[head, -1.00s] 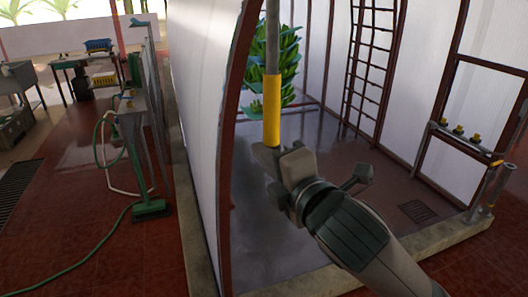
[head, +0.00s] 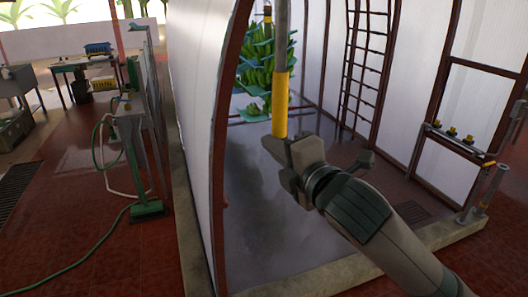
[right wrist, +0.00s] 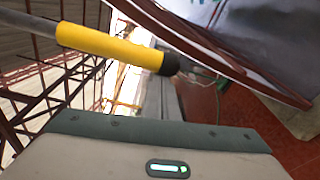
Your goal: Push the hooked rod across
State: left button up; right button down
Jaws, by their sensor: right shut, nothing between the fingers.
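The hooked rod hangs down at the top middle of the head view as a grey bar with a yellow sleeve (head: 281,104). Its upper end is out of the picture, so the hook is not seen. My right gripper (head: 274,146) is shut and empty at the sleeve's lower end. I cannot tell whether it touches the rod. In the right wrist view the yellow sleeve (right wrist: 110,45) lies across the upper left, with a dark end at its right. The fingertips do not show there. My left gripper is not in view.
A green banana bunch (head: 268,70) hangs behind the rod inside the white-walled bay. A curved wall edge (head: 222,150) stands left of my right arm. A ladder (head: 365,70) and a low rail with yellow fittings (head: 455,135) are at the right. The bay floor (head: 270,200) is clear.

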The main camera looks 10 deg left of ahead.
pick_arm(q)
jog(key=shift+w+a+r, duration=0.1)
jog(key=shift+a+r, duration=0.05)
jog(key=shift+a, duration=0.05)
pick_arm(e)
jog(key=w+d, duration=0.4)
jog(key=d, duration=0.2)
jog(key=shift+w+d, duration=0.2)
jog(key=shift+w, duration=0.15)
